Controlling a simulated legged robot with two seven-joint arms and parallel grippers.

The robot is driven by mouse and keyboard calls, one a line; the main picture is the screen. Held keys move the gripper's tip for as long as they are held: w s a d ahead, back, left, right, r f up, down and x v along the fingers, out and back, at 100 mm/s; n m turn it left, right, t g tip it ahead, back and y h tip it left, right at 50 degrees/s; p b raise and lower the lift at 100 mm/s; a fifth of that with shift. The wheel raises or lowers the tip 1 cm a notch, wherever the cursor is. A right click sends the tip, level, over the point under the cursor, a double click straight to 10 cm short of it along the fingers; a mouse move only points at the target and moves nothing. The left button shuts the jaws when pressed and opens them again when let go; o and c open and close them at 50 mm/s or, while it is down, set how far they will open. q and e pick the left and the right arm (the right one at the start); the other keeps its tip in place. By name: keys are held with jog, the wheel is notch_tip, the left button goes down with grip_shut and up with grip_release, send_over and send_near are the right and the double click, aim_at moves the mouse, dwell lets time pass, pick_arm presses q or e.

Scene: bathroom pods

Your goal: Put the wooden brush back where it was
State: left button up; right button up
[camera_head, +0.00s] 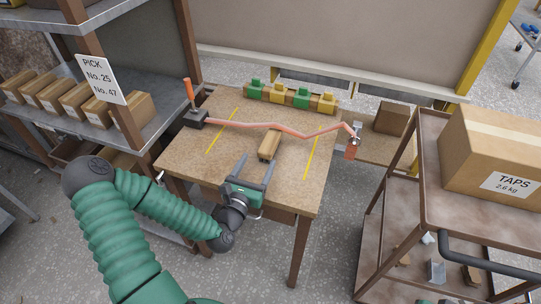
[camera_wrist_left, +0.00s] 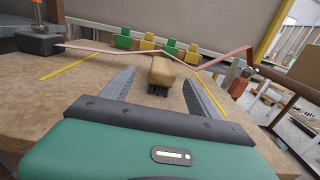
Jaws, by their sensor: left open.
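The wooden brush (camera_head: 268,145) lies on the brown workbench (camera_head: 200,155), between two yellow lines. In the left wrist view the brush (camera_wrist_left: 165,72) shows a tan wooden back, with dark bristles on its near end facing down. My left gripper (camera_head: 256,164) is open, low over the bench's near side. In the left wrist view its two fingers (camera_wrist_left: 160,78) point at the brush, one on each side of its near end. Gaps show between brush and fingers; nothing is held. My right gripper is not in view.
A thin pinkish strip (camera_head: 255,125) runs across the bench beyond the brush, from a dark block with an orange handle (camera_head: 190,95) to a reddish fitting (camera_head: 352,147). Green and yellow pieces (camera_head: 278,93) line the back. Shelves stand left, a cart with a TAPS box (camera_head: 500,150) right.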

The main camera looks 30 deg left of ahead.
aim_at(270, 140)
pick_arm(q)
jog(key=w+b, duration=0.1)
jog(key=w+f+b, duration=0.1)
jog(key=b, duration=0.1)
jog(key=shift+w+a+f, duration=0.1)
jog(key=shift+w+a, duration=0.15)
jog(key=shift+a, duration=0.15)
jog(key=shift+w+a+r, duration=0.1)
jog(key=shift+w+r, duration=0.5)
jog(key=shift+w, duration=0.15)
jog(key=x, duration=0.3)
jog(key=b+x, duration=0.1)
jog(key=x, duration=0.2)
jog(key=shift+d+f, duration=0.1)
jog(key=shift+d, duration=0.1)
jog(key=shift+w, duration=0.3)
jog(key=c, duration=1.4)
grip_shut()
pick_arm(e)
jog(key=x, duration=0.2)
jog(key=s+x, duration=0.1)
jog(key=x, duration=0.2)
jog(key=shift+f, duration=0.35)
